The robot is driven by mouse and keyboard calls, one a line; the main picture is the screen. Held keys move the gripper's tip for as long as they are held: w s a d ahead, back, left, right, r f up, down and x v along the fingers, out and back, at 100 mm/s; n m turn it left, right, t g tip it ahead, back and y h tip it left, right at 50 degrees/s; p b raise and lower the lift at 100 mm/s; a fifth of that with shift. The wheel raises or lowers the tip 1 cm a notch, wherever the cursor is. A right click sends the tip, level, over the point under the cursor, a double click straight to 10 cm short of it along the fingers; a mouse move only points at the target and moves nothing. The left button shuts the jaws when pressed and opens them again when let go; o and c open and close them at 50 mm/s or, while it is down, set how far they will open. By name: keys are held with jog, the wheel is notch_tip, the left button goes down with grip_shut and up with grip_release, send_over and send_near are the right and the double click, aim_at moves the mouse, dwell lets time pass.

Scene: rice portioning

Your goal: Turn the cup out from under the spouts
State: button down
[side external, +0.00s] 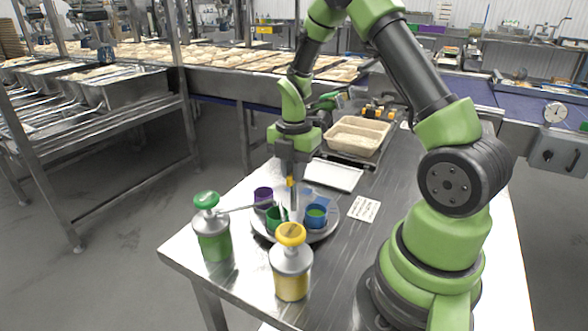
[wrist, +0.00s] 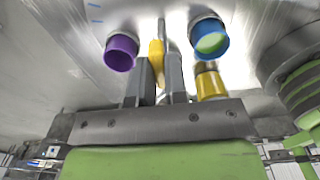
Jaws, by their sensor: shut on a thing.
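A round grey tray (side external: 324,236) on the metal table holds a purple cup (side external: 263,195), a green cup (side external: 276,217) and a blue cup (side external: 315,217) with green inside. The green cup is at the front, near the spout of the green pump bottle (side external: 214,240) and the yellow pump bottle (side external: 291,273). My gripper (side external: 293,203) points down over the tray. In the wrist view it is shut on a slim yellow piece (wrist: 156,62). The purple cup (wrist: 121,52) and blue cup (wrist: 209,38) stand either side of it. I cannot make out the green cup there.
A beige bin (side external: 357,137) stands at the back of the table, with a white flat tray (side external: 333,175) before it. A small printed card (side external: 364,209) lies right of the round tray. Both pump bottles stand close to the tray's front and left.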

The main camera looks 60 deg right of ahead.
dwell(0.4)
jog(key=c, duration=1.1)
grip_release()
jog(key=shift+c, duration=0.2)
notch_tip(320, 180, up, 10)
jog(key=s+a+r+m+t+y, duration=0.1)
jog(key=s+a+r+m+t, duration=0.2)
jog(key=m, duration=0.8)
jog(key=s+a+r+m+t+y, duration=0.1)
jog(key=s+a+r+m+t, duration=0.3)
jog(key=s+a+r+m, duration=0.3)
jog(key=s+a+m, duration=0.3)
jog(key=a+m, duration=0.1)
jog(key=a, duration=0.1)
jog(key=shift+s+a+r, duration=0.35)
jog(key=shift+a, duration=0.05)
